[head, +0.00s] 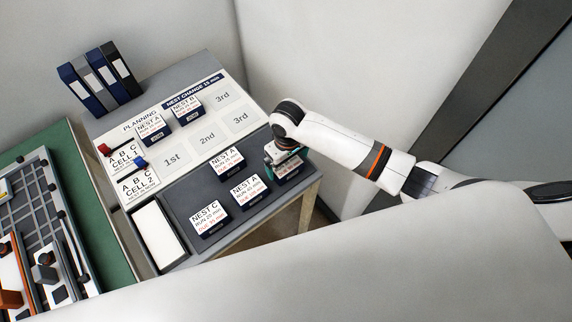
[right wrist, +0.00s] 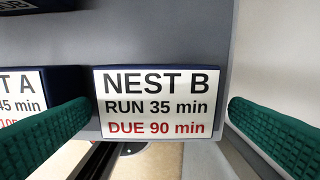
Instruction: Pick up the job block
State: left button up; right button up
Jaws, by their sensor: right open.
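A job block (head: 290,171) with a white label lies on the dark grey mat near the table's right edge, partly hidden by my right gripper. In the right wrist view this block (right wrist: 157,104) reads NEST B, RUN 35 min, DUE 90 min. My right gripper (head: 284,158) is open above it. In the right wrist view the green-padded fingers stand on either side of the block; the left pad is close to its left edge, and a gap shows at the right. I cannot tell how far above it the fingertips are. My left gripper is not in view.
Neighbouring blocks lie on the mat: one (head: 247,191) close to the left, others (head: 228,161) (head: 209,218) further away. The planning board (head: 172,160) holds two blocks and empty numbered spaces. A white tray (head: 158,230), binders (head: 98,80) and a green bench (head: 92,205) stand left.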

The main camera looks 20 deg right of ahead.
aim_at(287, 165)
jog(key=shift+a+f, duration=0.1)
jog(key=shift+f, duration=1.55)
jog(key=shift+c, duration=0.2)
jog(key=c, duration=0.9)
jog(key=shift+r, duration=0.1)
jog(key=shift+c, duration=0.3)
